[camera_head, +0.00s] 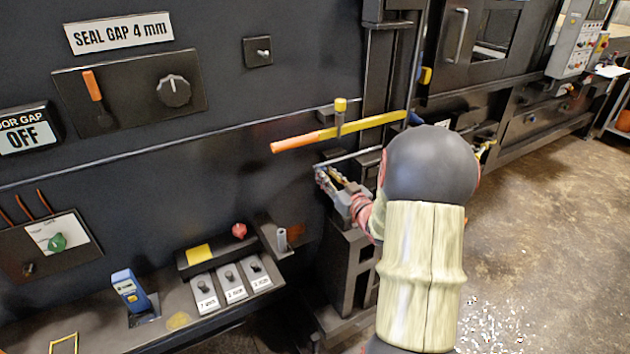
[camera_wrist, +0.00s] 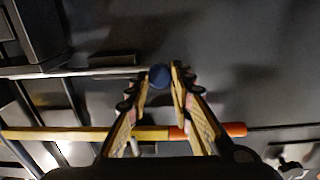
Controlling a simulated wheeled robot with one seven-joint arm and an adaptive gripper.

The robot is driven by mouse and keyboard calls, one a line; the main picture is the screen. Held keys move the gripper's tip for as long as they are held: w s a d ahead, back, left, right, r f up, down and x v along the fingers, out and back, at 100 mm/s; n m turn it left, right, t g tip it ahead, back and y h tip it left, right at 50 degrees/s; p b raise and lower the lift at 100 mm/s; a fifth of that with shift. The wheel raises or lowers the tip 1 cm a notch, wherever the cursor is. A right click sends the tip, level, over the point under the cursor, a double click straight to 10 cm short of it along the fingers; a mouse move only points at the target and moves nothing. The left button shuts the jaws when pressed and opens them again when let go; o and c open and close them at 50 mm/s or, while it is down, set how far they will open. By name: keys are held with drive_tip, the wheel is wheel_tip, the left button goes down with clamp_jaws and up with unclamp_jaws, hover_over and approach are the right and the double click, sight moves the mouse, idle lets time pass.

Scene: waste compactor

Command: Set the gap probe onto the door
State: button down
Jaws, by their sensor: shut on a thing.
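My gripper (camera_head: 325,179) is in front of the dark machine, just below a yellow bar with an orange end (camera_head: 310,140). In the wrist view its fingers are closed around a round blue knob (camera_wrist: 159,76). The knob appears to end a thin grey rod (camera_head: 352,157). A blue device (camera_head: 129,289), perhaps the gap probe, stands tilted in a dark holder on the front ledge, well left of my gripper. The dark panel (camera_head: 180,130) may be the door; I cannot tell its edges. A display (camera_head: 27,134) reads "OOR GAP OFF", partly cut off.
A sign (camera_head: 118,33) reads "SEAL GAP 4 mm". Several pale labelled blocks (camera_head: 233,283) sit on the ledge (camera_head: 180,310) by a red knob (camera_head: 239,230). A dark post (camera_head: 349,265) stands under my gripper. The floor (camera_head: 540,220) at right is open, with scattered bits.

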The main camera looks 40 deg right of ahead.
drive_tip(key=shift+s+d, duration=0.1)
drive_tip(key=shift+d, duration=0.45)
drive_tip(key=c, duration=1.6)
unclamp_jaws()
drive_tip(key=shift+d, duration=0.1)
drive_tip(key=shift+o, duration=0.2)
drive_tip(key=v, duration=1.2)
